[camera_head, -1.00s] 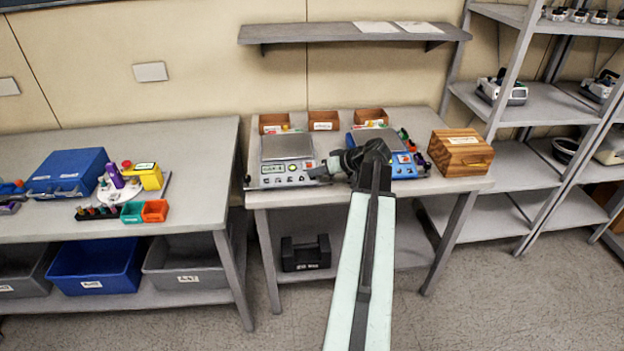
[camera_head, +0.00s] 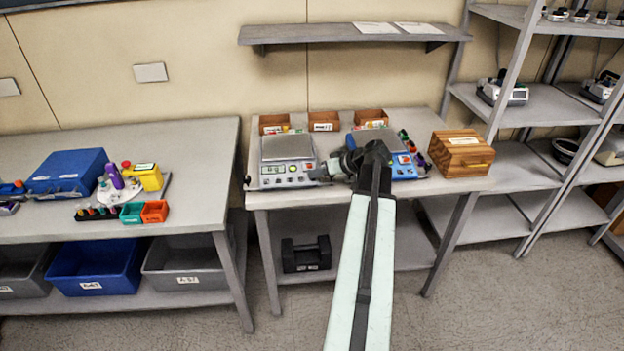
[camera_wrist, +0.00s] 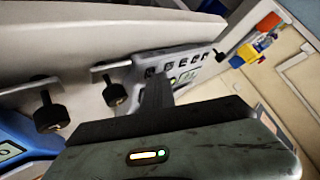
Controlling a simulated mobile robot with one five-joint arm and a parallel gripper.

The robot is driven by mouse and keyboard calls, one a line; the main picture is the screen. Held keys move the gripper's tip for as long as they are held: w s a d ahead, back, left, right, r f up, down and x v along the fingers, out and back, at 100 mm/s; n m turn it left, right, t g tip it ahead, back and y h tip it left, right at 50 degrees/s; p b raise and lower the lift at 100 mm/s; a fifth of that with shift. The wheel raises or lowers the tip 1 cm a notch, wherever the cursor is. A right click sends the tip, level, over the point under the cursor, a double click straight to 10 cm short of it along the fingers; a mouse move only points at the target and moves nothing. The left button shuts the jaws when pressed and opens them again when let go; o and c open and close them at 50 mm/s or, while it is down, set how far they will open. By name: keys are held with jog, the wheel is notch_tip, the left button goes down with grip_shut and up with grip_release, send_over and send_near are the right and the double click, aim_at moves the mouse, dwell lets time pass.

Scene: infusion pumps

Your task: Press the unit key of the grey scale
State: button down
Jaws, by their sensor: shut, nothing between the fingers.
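The grey scale (camera_head: 287,148) stands on the middle table, with a pale weighing plate and a front panel that has a lit green display and a row of keys. My gripper (camera_head: 322,172) is shut and empty, its tip at the right end of that panel. In the wrist view, the dark fingers (camera_wrist: 157,92) reach up to the panel (camera_wrist: 186,72) and hide part of it, beside a row of small dark keys. I cannot tell whether the tip touches a key, and the key labels are too small to read.
A blue scale (camera_head: 402,163) stands just right of the grey one, partly behind my arm. A wooden box (camera_head: 461,153) is farther right. Small brown bins (camera_head: 323,121) line the table's back. The left table holds a blue case (camera_head: 68,172) and coloured containers.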

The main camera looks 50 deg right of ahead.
jog(key=shift+s+a+r+p, duration=0.1)
jog(key=shift+s+r+p, duration=0.05)
jog(key=shift+r+p, duration=0.45)
jog(key=shift+r, duration=0.15)
jog(key=r+p, duration=0.3)
jog(key=s+r+p, duration=0.1)
jog(key=shift+a+r+p, duration=0.3)
jog(key=shift+a+p, duration=0.05)
jog(key=shift+a, duration=0.05)
dwell(0.4)
